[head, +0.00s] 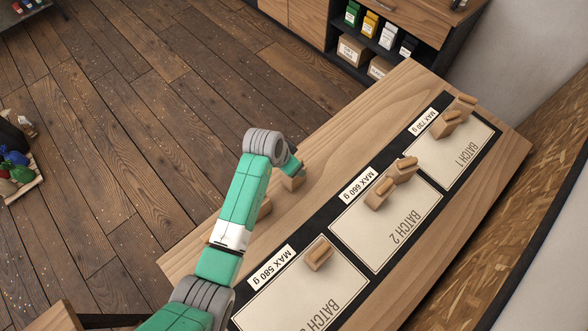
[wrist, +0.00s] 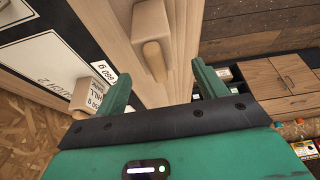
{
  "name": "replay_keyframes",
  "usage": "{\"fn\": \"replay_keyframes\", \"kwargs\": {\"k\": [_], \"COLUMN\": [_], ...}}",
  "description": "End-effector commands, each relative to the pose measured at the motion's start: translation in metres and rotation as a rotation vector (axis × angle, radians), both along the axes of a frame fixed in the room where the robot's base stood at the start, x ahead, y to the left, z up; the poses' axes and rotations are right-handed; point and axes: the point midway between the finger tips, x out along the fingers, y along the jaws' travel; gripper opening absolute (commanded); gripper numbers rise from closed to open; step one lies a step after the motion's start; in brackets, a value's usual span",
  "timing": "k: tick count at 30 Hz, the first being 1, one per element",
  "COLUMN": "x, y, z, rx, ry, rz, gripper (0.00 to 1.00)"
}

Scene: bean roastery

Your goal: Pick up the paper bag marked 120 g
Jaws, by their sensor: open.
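Several small tan paper bags with rolled tops are on the wooden table; no 120 g mark is legible on any of them. One bag (head: 293,182) stands on bare wood under my gripper (head: 292,167) in the head view. Another bag (head: 265,208) is partly hidden behind my arm. In the wrist view, my open gripper (wrist: 160,72) has a bag (wrist: 150,22) ahead of and between its fingers, not held. A labelled bag (wrist: 88,97) shows beside the left finger; its print is too unclear to read.
Batch 1 (head: 443,165) and Batch 2 (head: 375,250) panels each bear two bags. The Batch 3 panel (head: 270,305) bears one bag (head: 319,254). Cards read MAX 580 g, 660 g and about 730 g. A shelf cabinet (head: 325,40) stands behind the table.

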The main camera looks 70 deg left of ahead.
Motion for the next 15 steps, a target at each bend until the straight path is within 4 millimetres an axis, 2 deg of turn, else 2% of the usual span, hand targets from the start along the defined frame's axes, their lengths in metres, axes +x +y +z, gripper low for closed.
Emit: {"fn": "replay_keyframes", "kwargs": {"k": [2, 9, 15], "x": [0.001, 0.016, 0.020], "y": [0.000, 0.003, 0.005], "z": [-0.002, -0.040, -0.048], "rx": [0.000, 0.000, 0.002], "ry": [0.000, 0.000, -0.001], "rz": [0.000, -0.001, 0.000], "gripper": [0.71, 0.71, 0.71]}}
